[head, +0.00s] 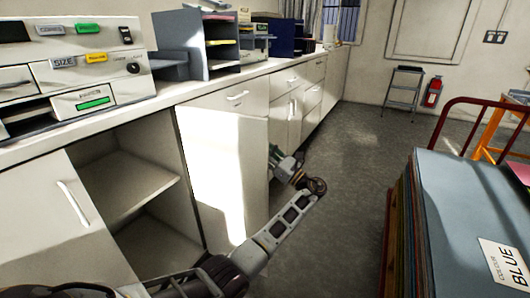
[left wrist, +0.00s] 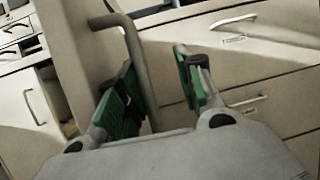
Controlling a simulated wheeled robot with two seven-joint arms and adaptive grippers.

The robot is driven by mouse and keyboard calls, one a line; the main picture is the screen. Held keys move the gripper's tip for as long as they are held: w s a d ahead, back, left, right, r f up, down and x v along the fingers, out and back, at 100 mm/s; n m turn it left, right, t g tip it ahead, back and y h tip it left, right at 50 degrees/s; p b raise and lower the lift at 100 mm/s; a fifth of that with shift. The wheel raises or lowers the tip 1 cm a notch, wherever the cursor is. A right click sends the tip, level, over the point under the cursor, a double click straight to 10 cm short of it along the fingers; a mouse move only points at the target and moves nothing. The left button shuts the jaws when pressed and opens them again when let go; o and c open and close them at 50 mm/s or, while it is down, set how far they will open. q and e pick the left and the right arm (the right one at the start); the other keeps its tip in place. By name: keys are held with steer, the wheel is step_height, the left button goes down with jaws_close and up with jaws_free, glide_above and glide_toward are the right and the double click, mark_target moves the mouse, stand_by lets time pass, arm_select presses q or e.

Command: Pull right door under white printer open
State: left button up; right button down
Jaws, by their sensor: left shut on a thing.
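The white printer (head: 75,62) stands on the counter at the left in the head view. Under it, the right door (head: 215,165) stands swung out from the cabinet, and the shelf (head: 125,190) inside shows. The left door (head: 50,235) beside it is closed. My left gripper (head: 277,157) is at the far side of the open door, partly hidden by its edge. In the left wrist view, the green-padded fingers of my left gripper (left wrist: 157,90) are on either side of the grey bar handle (left wrist: 136,60), shut on it. My right gripper is not in view.
A stack of coloured sheets on a cart (head: 470,200) stands at the right. Grey floor (head: 350,170) is free between it and the cabinets. More drawers (head: 305,85) run along the counter beyond the open door. A step stool (head: 404,90) stands at the far wall.

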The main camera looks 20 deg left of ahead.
arm_select(q)
steer(key=v, duration=1.2)
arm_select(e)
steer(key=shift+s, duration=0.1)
arm_select(q)
steer(key=shift+r, duration=0.1)
